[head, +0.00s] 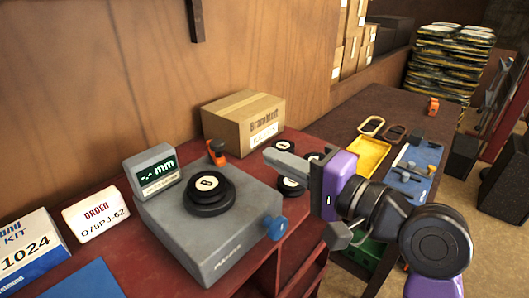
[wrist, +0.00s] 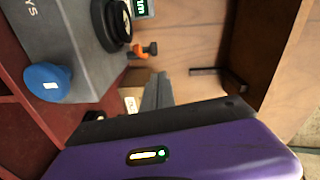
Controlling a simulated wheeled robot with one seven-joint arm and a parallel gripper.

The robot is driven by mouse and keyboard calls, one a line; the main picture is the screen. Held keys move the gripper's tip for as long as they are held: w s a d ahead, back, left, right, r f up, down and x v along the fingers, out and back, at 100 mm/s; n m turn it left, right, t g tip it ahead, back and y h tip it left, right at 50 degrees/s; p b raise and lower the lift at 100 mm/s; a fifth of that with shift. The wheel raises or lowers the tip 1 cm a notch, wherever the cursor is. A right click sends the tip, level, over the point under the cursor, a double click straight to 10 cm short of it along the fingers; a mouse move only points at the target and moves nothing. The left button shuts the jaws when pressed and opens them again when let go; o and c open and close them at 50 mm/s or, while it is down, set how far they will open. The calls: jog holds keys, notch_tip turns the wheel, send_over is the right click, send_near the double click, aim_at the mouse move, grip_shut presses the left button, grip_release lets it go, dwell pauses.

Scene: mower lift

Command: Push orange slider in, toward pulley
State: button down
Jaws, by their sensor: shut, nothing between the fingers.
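The grey measuring device (head: 205,240) stands on the red bench. Its black pulley (head: 209,194) lies flat on top. The orange slider (head: 217,157), with a dark knob on it, is at the device's far side, with a gap between it and the pulley. In the wrist view the orange slider (wrist: 143,50) sits beside the pulley (wrist: 113,22). My gripper (head: 268,155) is shut and empty, in the air to the right of the slider and apart from it. Its fingers also show in the wrist view (wrist: 157,88), pointing past the slider.
A blue knob (head: 275,227) sticks out of the device's front right, and a display (head: 153,172) stands at its back left. A cardboard box (head: 243,120) is behind the slider. Several black pulleys (head: 290,186) lie below my gripper. A yellow tray (head: 368,157) is farther right.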

jog(key=shift+v, duration=1.1)
jog(key=shift+s+a+r, duration=0.1)
jog(key=shift+s+a, duration=0.05)
jog(key=shift+s, duration=0.05)
jog(key=w+d+r+t+h, duration=0.2)
jog(key=d+r+t+h, duration=0.1)
jog(key=d+t, duration=0.35)
jog(key=s+d+f+t+h, duration=0.1)
jog(key=s+d+f+h, duration=0.3)
jog(key=d+f, duration=0.15)
jog(key=s+d+f+t+h, duration=0.1)
jog(key=s+d+f+h, duration=0.3)
jog(key=f, duration=0.3)
jog(key=s+d+f+n+g, duration=0.1)
jog(key=s+f, duration=0.4)
jog(key=s, duration=0.5)
jog(key=s+f+n+g+h+b, duration=0.1)
jog(key=s+f+n+g, duration=0.1)
jog(key=s+f, duration=0.4)
jog(key=s+d+f+n+g+h, duration=0.1)
jog(key=s+f, duration=0.4)
jog(key=s, duration=0.9)
jog(key=shift+d+f+n+g+b, duration=0.3)
jog(key=shift+n+g, duration=0.25)
jog(key=shift+n, duration=0.65)
